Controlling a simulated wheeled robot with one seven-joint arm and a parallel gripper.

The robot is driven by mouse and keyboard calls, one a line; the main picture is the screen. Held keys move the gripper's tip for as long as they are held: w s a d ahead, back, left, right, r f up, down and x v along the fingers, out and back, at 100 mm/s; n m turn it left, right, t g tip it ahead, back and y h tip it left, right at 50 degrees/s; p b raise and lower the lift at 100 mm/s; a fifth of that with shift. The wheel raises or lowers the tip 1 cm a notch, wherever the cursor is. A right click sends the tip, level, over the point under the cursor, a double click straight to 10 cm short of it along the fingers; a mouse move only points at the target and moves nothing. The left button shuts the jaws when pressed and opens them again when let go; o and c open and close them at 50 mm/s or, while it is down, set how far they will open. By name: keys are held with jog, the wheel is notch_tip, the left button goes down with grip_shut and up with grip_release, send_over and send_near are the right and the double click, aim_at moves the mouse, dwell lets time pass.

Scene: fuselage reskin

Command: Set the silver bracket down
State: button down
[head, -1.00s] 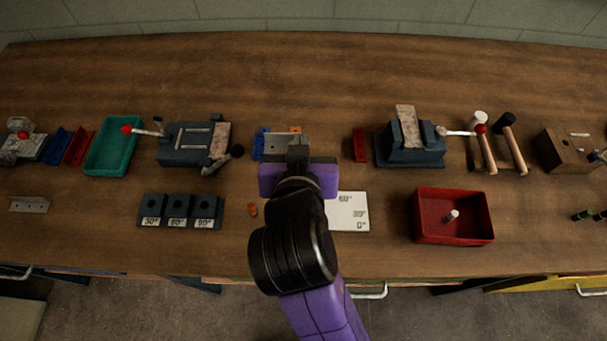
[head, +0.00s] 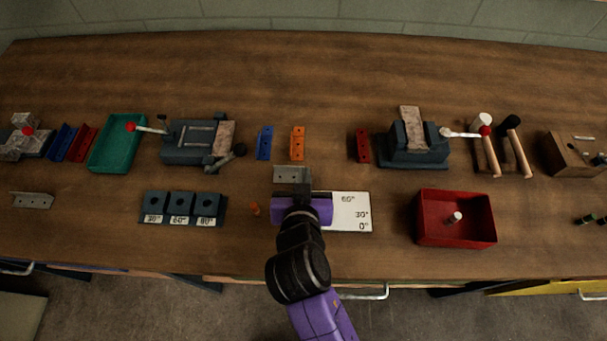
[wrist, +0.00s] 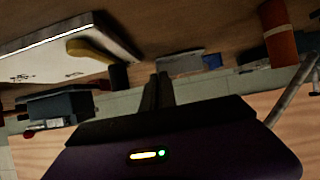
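The silver bracket (head: 292,174), a small grey angled piece with holes, is at the tips of my gripper (head: 292,186), near the middle of the bench. In the wrist view the dark fingers (wrist: 160,82) are close together, and the bracket (wrist: 182,64) is at their tips. My gripper appears shut on it. I cannot tell whether the bracket touches the wood or hangs just above it. The bench top (head: 300,85) is brown wood.
A blue bracket (head: 264,142) and an orange bracket (head: 298,143) lie just behind. A red bin (head: 457,235) stands farther right. Bare wood lies left of the silver bracket.

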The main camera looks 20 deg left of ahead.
jog(key=shift+f, duration=0.2)
jog(key=c, duration=1.7)
grip_release()
jog(key=shift+r, duration=0.1)
jog(key=shift+r, duration=0.2)
jog(key=shift+s+d, duration=0.1)
jog(key=shift+s, duration=0.25)
jog(key=v, duration=1.1)
jog(key=shift+s+r+b, duration=0.1)
jog(key=shift+r+b, duration=0.1)
jog(key=shift+b, duration=0.2)
